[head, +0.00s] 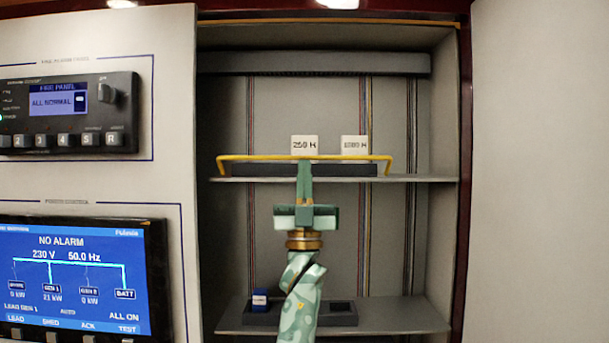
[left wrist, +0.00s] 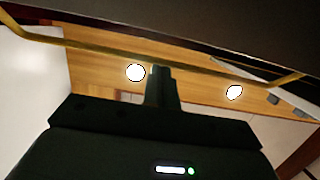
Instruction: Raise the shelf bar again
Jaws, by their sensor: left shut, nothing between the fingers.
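The yellow shelf bar (head: 345,157) runs across the front of the upper shelf (head: 420,178), level, with its bent ends reaching down to the shelf edge. My left gripper (head: 304,165) is shut and empty, pointing up, its fingertips at the middle of the bar. In the left wrist view the shut fingers (left wrist: 160,72) stand just at the bar (left wrist: 95,50), which crosses by their tips; I cannot tell whether they touch. My right gripper is not in view.
Two white labelled blocks (head: 304,145) (head: 355,145) stand behind the bar in a dark tray (head: 345,170). A lower shelf (head: 400,318) holds a tray with a blue block (head: 260,300). Panel walls flank the recess, with an alarm panel (head: 120,110) and a display (head: 80,275) at left.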

